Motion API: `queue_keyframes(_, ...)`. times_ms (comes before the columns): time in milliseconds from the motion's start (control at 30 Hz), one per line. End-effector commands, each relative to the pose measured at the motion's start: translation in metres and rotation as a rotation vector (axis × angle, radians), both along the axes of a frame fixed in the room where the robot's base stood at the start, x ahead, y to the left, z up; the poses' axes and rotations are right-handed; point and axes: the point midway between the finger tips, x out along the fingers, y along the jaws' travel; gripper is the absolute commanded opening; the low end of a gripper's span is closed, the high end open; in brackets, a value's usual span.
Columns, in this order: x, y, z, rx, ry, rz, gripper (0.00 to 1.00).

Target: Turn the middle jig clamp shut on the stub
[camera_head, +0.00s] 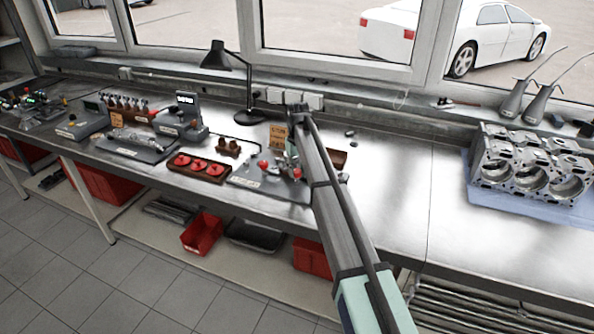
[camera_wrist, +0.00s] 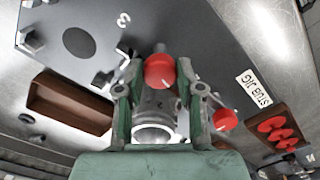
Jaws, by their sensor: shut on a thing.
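In the wrist view, my gripper (camera_wrist: 160,88) has its two green fingers on either side of a red clamp knob (camera_wrist: 160,71) and is shut on it. A grey metal stub (camera_wrist: 153,133) with a round open bore shows between the fingers, below the knob. The fingers hide the sides of the stub and most of the clamp. A second red knob (camera_wrist: 225,120) is just right of the right finger. The jig plate (camera_head: 243,183) is on the bench in the head view, where my arm covers its right part.
A brown empty tray (camera_wrist: 70,101) lies left of the fingers, and a tray with red round parts (camera_head: 202,179) stands left of the jig. A black lamp (camera_head: 248,117) stands behind. An engine block (camera_head: 530,165) sits at right; the bench between is mostly clear.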

Motion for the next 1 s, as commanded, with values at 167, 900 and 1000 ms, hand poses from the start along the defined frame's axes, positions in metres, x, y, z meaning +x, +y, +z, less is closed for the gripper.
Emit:
queue_keyframes(167,-0.0009,-0.0007,-0.0016,-0.001,0.003,0.111,0.02)
queue_keyframes(900,-0.001,-0.0009,-0.0015,-0.001,0.004,0.225,0.02)
queue_keyframes(1000,-0.001,-0.0009,-0.0015,-0.001,0.004,0.224,0.54)
